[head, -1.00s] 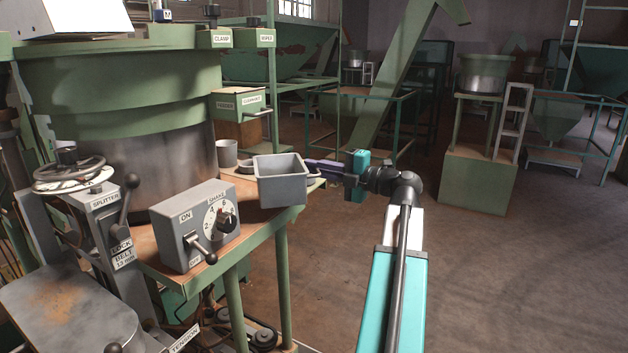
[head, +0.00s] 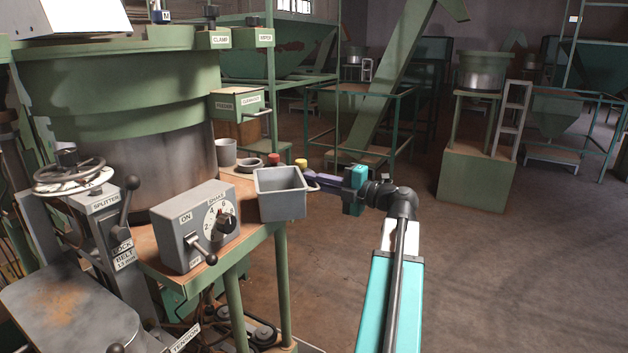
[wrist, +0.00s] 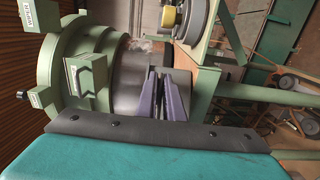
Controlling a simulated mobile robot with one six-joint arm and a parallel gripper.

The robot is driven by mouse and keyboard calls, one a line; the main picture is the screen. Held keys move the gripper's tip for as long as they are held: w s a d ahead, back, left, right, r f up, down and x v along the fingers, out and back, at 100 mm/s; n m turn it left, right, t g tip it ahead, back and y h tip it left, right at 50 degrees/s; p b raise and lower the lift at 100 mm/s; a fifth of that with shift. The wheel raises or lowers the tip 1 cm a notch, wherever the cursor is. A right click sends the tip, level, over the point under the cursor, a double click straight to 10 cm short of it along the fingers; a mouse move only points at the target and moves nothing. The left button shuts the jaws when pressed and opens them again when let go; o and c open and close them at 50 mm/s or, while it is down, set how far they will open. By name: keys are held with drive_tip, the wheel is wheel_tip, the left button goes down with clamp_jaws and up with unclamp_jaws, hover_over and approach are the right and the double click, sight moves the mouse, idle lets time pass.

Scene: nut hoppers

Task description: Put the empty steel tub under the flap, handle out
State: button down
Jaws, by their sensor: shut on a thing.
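The square grey steel tub (head: 281,207) is upright near the right edge of the bench, its visible inside empty. Its handle points right, and my gripper (head: 314,182), with purple fingers, is shut on that handle. I cannot tell whether the tub's bottom touches the bench or hangs just beyond its edge.
The bench (head: 168,262) holds a grey control box (head: 195,228) with a dial, left of the tub. A grey cup (head: 226,153), a dark ring (head: 249,164), a red piece (head: 273,159) and a yellow piece (head: 301,163) stand behind it. Open floor lies right.

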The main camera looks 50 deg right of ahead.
drive_tip(key=shift+f, duration=0.15)
drive_tip(key=c, duration=1.9)
unclamp_jaws()
drive_tip(key=shift+s, duration=0.15)
drive_tip(key=b+v, duration=0.3)
drive_tip(key=v, duration=0.8)
drive_tip(key=shift+s+b, duration=0.35)
drive_tip(key=shift+d, duration=0.15)
